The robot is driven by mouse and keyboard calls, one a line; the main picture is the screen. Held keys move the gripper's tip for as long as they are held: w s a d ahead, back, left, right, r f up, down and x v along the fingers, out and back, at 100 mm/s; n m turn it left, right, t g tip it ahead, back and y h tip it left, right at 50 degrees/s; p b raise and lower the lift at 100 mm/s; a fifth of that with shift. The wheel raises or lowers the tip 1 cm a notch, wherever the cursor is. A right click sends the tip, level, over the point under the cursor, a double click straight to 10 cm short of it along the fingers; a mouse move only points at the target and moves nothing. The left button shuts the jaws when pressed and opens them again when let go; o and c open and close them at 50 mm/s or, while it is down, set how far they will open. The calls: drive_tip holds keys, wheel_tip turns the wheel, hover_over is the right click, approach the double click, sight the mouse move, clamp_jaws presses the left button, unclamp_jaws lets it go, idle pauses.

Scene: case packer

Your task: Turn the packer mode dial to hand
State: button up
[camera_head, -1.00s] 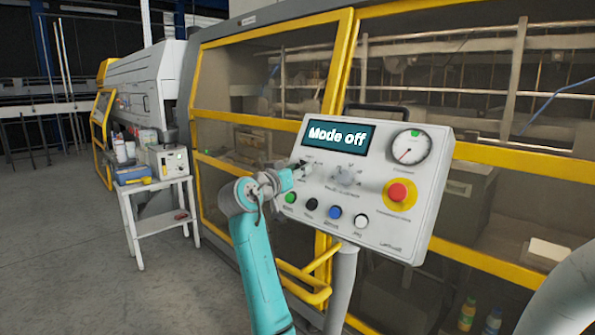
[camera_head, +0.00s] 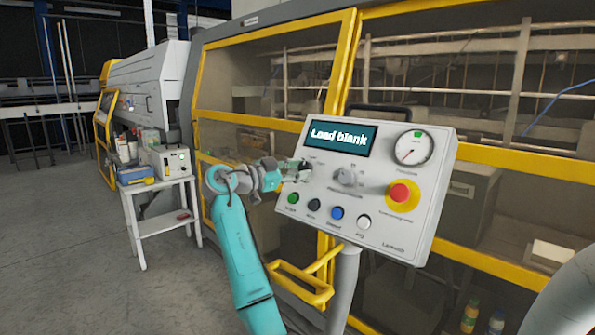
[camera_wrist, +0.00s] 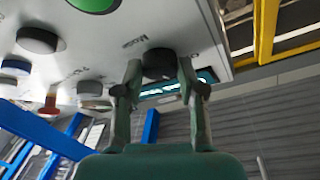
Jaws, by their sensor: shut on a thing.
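The control panel (camera_head: 377,242) stands on a post, tilted, with its display (camera_head: 342,137) reading "Load blank". The mode dial is at the panel's upper left and is mostly hidden behind my gripper (camera_head: 297,173) in the head view. In the wrist view my gripper (camera_wrist: 160,72) has one finger on each side of a dark round dial (camera_wrist: 158,60), shut on it. The lettering around the dial is too small to read surely, and its pointer direction cannot be told.
A second grey knob (camera_head: 347,177) sits just right of the dial. Green, black, blue and white buttons run below, with a red emergency button (camera_head: 402,195) and a gauge (camera_head: 413,147) at right. A white side table (camera_head: 160,222) stands left on open floor.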

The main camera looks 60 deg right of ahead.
drive_tip(key=shift+m, duration=0.4)
drive_tip(key=o, duration=1.1)
drive_tip(key=shift+o, duration=0.2)
drive_tip(key=v, duration=1.2)
drive_tip(key=shift+w, duration=0.25)
drive_tip(key=shift+d, duration=0.1)
